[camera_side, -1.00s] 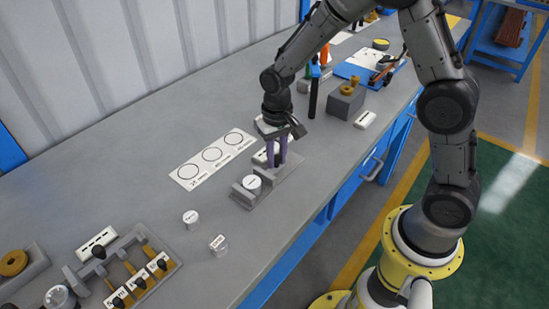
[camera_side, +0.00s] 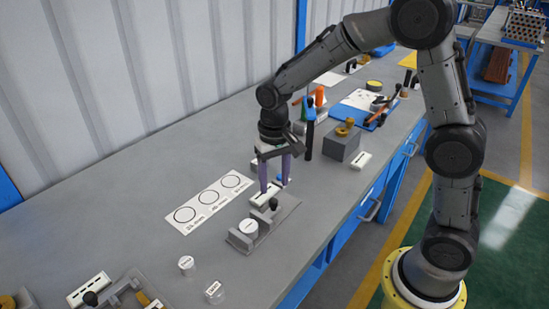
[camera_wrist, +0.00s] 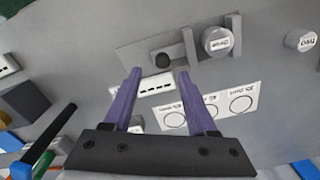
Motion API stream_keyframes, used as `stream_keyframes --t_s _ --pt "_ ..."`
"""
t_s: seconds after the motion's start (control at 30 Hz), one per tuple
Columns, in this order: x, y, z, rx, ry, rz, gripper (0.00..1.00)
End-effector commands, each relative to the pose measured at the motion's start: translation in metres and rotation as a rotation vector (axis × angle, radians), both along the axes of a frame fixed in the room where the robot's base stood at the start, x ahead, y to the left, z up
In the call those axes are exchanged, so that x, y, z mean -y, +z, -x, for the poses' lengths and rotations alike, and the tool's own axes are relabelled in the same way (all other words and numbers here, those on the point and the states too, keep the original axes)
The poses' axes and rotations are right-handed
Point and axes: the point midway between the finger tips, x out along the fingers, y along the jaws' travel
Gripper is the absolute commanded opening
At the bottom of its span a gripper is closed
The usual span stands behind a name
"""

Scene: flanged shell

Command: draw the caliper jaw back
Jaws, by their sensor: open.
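The caliper's grey base plate (camera_side: 287,210) lies on the bench. A white labelled cylinder (camera_side: 248,229) stands on it beside the fixed end jaw (camera_side: 238,241). The sliding jaw (camera_wrist: 189,46) is on the cylinder's other side, with what looks like a narrow gap between them. Its black knob (camera_side: 273,203) also shows in the wrist view (camera_wrist: 162,60), uncovered. My gripper (camera_side: 274,187) is open and empty, its purple fingers (camera_wrist: 157,75) spread. In the side view they appear just behind the knob, at the white dashed label (camera_wrist: 155,87); neither finger holds the knob.
A white card with several circles (camera_side: 208,200) lies beside the caliper. Two loose cylinders (camera_side: 186,264) (camera_side: 214,291) stand toward the front. A black post (camera_side: 309,140) and a grey block with a brass ring (camera_side: 342,144) stand beyond my gripper. The bench left of the card is clear.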

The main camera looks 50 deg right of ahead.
Motion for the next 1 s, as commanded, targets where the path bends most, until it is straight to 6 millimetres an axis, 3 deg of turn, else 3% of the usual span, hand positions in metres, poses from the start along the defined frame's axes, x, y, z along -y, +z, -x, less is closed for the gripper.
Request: stream_keyframes --t_s 0.1,0.3,0.5,0.87,1.0 --pt "0.0 0.028 -0.002 0.008 0.0 0.0 0.58" --pt "0.0 0.059 -0.001 0.004 0.0 0.001 0.58" --pt "0.001 0.073 0.0 0.002 0.0 0.001 0.58" --pt "0.001 0.075 0.0 0.005 -0.002 0.0 0.58" --pt "0.003 0.099 0.004 0.066 -0.007 -0.003 0.58"
